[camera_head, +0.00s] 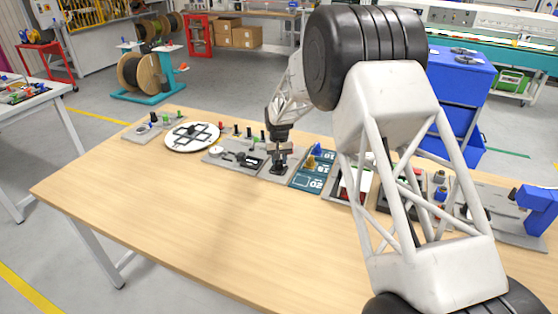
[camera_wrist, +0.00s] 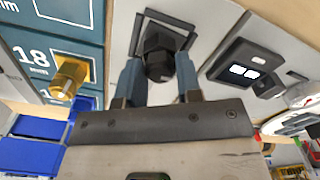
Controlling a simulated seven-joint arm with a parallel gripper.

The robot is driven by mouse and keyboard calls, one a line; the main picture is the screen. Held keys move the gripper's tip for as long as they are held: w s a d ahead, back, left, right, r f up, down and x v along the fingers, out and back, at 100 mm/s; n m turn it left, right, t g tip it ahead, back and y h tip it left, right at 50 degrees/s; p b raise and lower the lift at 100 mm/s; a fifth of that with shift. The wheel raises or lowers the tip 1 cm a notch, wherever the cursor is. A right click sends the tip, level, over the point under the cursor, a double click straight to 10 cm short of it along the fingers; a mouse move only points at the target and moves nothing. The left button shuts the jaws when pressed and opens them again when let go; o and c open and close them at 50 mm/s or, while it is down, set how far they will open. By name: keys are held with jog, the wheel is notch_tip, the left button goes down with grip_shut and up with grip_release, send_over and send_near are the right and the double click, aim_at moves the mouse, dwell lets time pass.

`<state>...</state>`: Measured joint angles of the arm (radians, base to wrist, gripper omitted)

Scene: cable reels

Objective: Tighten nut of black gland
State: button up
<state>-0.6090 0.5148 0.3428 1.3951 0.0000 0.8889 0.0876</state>
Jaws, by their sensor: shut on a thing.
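The black gland (camera_wrist: 158,44) stands on a dark square base plate, its hex nut between my fingers in the wrist view. My gripper (camera_wrist: 158,64) is shut on this nut, with one finger on each side. In the head view my gripper (camera_head: 280,153) points down over the black gland (camera_head: 278,168), which it partly covers. The thread under the nut is hidden, so I cannot tell how tight it is.
A brass gland (camera_wrist: 68,78) stands on the teal board marked 18, beside my gripper; this teal board (camera_head: 306,181) also shows in the head view. A blue gland (camera_head: 317,148) stands behind. A white round disc (camera_head: 193,144) lies left. The table's front (camera_head: 220,240) is clear.

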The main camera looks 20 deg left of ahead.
jog(key=m, duration=0.4)
jog(key=shift+m, duration=0.3)
jog(key=m, duration=0.5)
jog(key=shift+m, duration=5)
